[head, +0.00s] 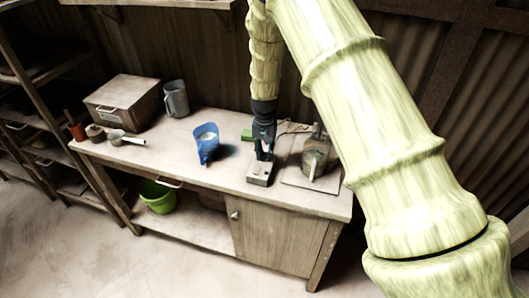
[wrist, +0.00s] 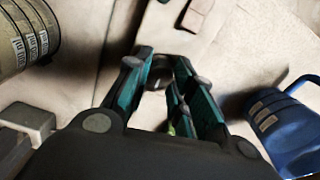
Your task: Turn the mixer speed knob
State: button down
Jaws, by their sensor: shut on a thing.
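The speed knob shows in the wrist view as a dark round piece (wrist: 160,72) between my fingertips, partly hidden by them. My gripper (head: 264,153) points down over a small pale control box (head: 259,178) near the front of the bench. In the wrist view my gripper (wrist: 161,76) is shut on the knob, one finger on each side. The mixer (head: 315,155), with a round drum, stands to the right of the control box. Part of a striped-label drum (wrist: 25,35) shows at the left of the wrist view. The knob's angle cannot be read.
A blue jug (head: 206,142) stands left of my gripper. A green block (head: 246,134) lies behind it. Farther left on the bench (head: 185,150) are a grey mug (head: 176,98), a wooden box (head: 123,101) and small pots.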

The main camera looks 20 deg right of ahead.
aim_at(265, 153)
dwell(0.4)
jog(key=c, duration=1.2)
grip_release()
notch_tip(265, 153, up, 12)
